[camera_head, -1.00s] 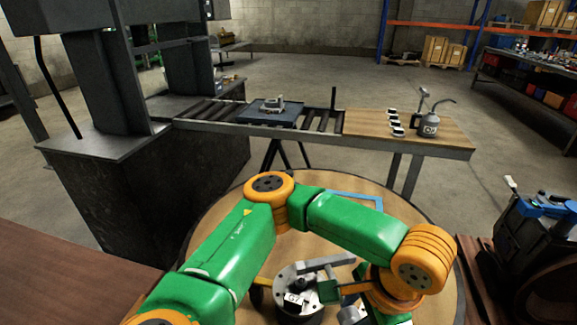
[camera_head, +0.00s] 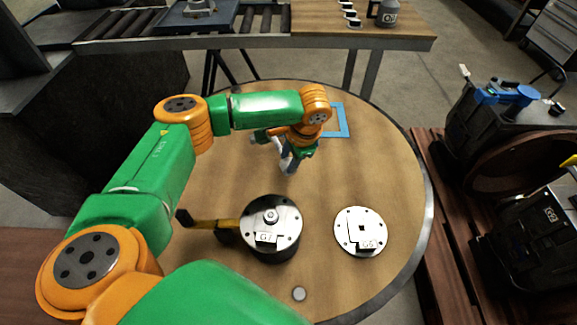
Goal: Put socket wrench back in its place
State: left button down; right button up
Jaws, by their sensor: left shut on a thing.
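My left gripper (camera_head: 290,158) is over the far part of the round wooden table, left of a blue square outline (camera_head: 346,122). It is shut on a grey metal tool, which I take to be the socket wrench (camera_head: 262,136). Only parts of the tool show beside the fingers, and the wrist hides the rest. I cannot tell whether it touches the tabletop. The blue outline is partly hidden by the wrist. My right gripper is not in view.
A dark cylinder marked G7 (camera_head: 285,220) with a yellow and black handle (camera_head: 208,223) stands nearer on the round table (camera_head: 330,185). A flat disc marked G5 (camera_head: 375,218) lies to its right. A roller bench (camera_head: 260,42) stands behind; black machines (camera_head: 500,110) stand right.

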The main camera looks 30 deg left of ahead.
pick_arm(q)
notch_tip(320, 180, down, 3)
jog(key=shift+r, duration=0.1)
jog(key=c, duration=0.5)
grip_release()
jog(key=shift+f, duration=0.2)
jog(key=shift+r, duration=0.1)
